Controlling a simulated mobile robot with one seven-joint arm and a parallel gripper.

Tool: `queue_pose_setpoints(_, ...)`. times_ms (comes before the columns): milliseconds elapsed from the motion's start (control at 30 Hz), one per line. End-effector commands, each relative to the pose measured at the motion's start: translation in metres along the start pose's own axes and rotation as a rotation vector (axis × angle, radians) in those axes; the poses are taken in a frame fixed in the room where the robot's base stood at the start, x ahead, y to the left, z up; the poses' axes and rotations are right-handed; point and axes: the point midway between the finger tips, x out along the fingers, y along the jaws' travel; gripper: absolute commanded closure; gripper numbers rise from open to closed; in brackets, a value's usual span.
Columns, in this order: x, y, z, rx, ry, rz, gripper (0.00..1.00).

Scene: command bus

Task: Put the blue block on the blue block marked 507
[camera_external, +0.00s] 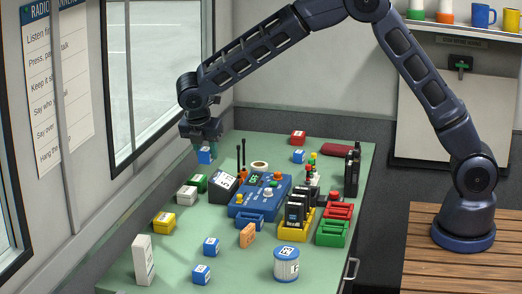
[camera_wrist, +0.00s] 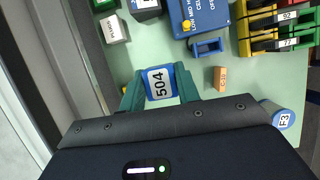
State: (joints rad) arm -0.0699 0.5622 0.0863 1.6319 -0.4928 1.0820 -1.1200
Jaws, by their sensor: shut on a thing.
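My gripper (camera_external: 204,146) is shut on a blue block (camera_external: 204,157) and holds it above the far left part of the table. In the wrist view this block (camera_wrist: 160,83) sits between the green fingers and shows 504 on a white label. Three more blue blocks stand on the table: one at the back (camera_external: 299,156), one near the front (camera_external: 211,247), and one closer to the front edge (camera_external: 201,274). Their labels are too small to read, so I cannot tell which is marked 507.
A blue radio console (camera_external: 260,197) fills the middle of the green table (camera_external: 180,245). White (camera_external: 187,195), green and yellow (camera_external: 164,222) blocks stand to its left. A tall white box (camera_external: 144,258), an orange block (camera_external: 247,236) and a can (camera_external: 287,263) stand near the front.

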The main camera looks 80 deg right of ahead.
Motion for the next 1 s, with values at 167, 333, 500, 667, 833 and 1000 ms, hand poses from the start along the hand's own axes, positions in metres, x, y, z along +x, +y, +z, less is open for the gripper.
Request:
queue_pose_setpoints(167,-0.035,-0.017,-0.042,-0.017,0.002,0.008,0.90)
queue_pose_setpoints(333,-0.067,-0.040,-0.084,-0.030,0.002,0.014,0.90)
queue_pose_setpoints(500,-0.087,-0.057,-0.110,-0.037,0.000,0.016,0.90)
queue_pose_setpoints(667,-0.086,-0.063,-0.122,-0.040,-0.001,0.015,0.90)
queue_pose_setpoints(833,-0.056,-0.064,-0.135,-0.041,-0.001,0.013,0.90)
queue_pose_setpoints(1000,-0.022,-0.064,-0.149,-0.042,-0.002,0.012,0.90)
